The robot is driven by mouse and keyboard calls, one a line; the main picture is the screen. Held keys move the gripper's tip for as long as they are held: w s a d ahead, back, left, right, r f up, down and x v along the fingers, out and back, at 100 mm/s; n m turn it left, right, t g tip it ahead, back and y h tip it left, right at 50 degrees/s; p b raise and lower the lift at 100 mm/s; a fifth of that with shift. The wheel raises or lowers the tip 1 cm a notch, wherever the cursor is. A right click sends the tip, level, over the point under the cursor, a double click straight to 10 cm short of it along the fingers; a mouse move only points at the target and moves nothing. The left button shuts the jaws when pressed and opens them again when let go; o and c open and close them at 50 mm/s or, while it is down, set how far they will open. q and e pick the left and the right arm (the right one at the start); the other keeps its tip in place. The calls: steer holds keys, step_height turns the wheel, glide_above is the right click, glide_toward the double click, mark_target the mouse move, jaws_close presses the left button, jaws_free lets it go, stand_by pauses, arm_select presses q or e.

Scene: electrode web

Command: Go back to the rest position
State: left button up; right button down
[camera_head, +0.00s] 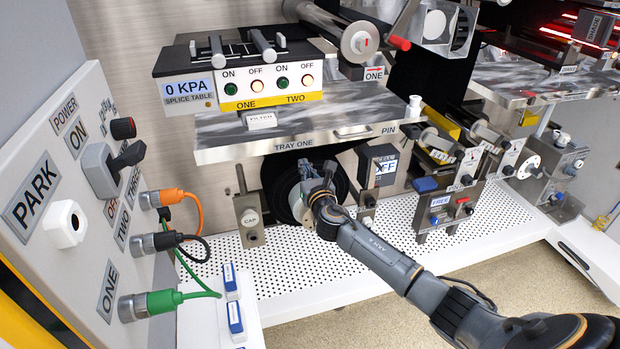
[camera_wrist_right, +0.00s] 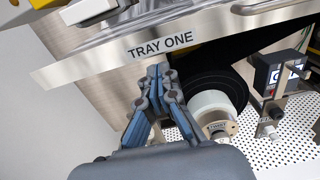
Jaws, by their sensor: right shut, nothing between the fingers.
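My right gripper (camera_head: 318,178) reaches in from the lower right and stands in front of the black roll with a white core, just below the TRAY ONE shelf. In the right wrist view its two fingers (camera_wrist_right: 163,78) meet at the tips, and nothing is between them. The tips appear just under the TRAY ONE label. The black roll (camera_wrist_right: 205,85) and its white core (camera_wrist_right: 212,108) are to the right of the fingers there. Whether the gripper touches the roll or shelf I cannot tell. My left gripper does not show.
The tray one shelf (camera_head: 220,143) overhangs the gripper. The control panel (camera_head: 50,150) with orange, black and green cables stands at left. A CAP post (camera_head: 250,222) and a display box (camera_head: 378,165) flank the roll. The white perforated deck (camera_head: 300,262) is mostly clear in front.

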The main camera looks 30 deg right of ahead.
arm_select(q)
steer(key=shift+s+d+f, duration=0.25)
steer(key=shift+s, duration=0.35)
arm_select(e)
steer(key=shift+a+r+v, duration=0.1)
steer(key=shift+v, duration=1.3)
steer(key=shift+a+r+v, duration=0.1)
steer(key=shift+a+v, duration=0.05)
steer(key=shift+v, duration=1.25)
